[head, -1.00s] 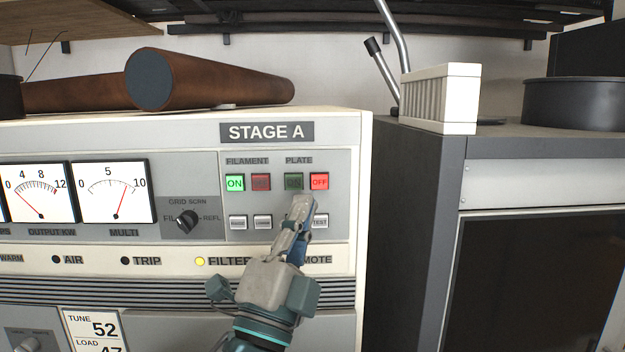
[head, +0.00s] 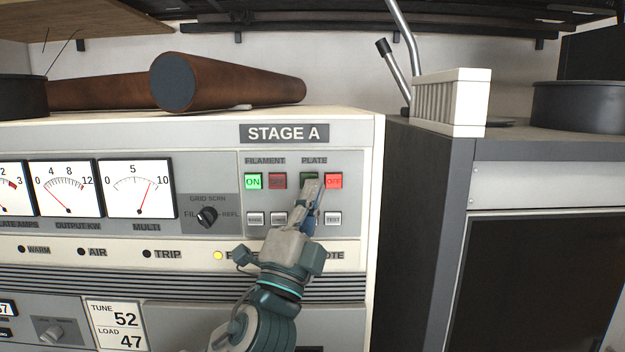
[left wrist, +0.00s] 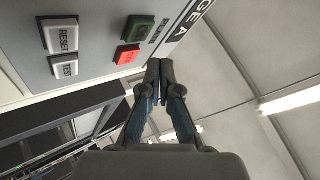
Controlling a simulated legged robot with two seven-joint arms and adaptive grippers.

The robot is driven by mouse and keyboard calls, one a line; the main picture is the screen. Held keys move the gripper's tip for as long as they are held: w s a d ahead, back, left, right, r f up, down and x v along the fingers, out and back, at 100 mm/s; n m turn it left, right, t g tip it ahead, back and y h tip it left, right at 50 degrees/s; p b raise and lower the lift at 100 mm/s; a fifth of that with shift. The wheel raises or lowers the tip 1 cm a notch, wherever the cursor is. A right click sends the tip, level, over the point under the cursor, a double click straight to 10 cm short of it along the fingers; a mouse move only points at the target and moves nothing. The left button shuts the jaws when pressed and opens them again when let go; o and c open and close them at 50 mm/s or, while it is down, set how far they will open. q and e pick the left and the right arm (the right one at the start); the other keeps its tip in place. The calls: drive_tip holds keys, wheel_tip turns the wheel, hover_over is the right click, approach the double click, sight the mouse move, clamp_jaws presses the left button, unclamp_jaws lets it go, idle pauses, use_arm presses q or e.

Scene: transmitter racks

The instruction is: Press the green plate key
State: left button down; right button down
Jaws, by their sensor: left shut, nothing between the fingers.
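The green plate key (head: 308,175) is a dark green square under the PLATE label on the STAGE A panel (head: 347,210). In the head view my left gripper (head: 312,184) is shut and empty, its fingertips overlapping the lower part of this key. In the left wrist view the green key (left wrist: 138,29) shows unlit beside the lit red OFF key (left wrist: 127,55). There the closed fingertips (left wrist: 160,66) lie to the lower right of both keys. I cannot tell whether they touch the panel. My right gripper is not in view.
The lit green filament ON key (head: 253,181) and a dark red key (head: 277,181) sit to the left. The red plate OFF key (head: 334,180) is close on the right. Small grey keys, including TEST (head: 333,218), run below, partly hidden by my gripper.

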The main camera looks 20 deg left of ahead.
use_arm(q)
drive_tip(key=shift+w+a, duration=0.7)
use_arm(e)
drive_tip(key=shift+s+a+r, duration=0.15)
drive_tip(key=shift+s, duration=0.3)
use_arm(q)
drive_tip(key=shift+d, duration=0.35)
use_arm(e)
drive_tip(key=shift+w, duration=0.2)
use_arm(q)
drive_tip(key=shift+a, duration=0.2)
drive_tip(key=shift+w, duration=0.35)
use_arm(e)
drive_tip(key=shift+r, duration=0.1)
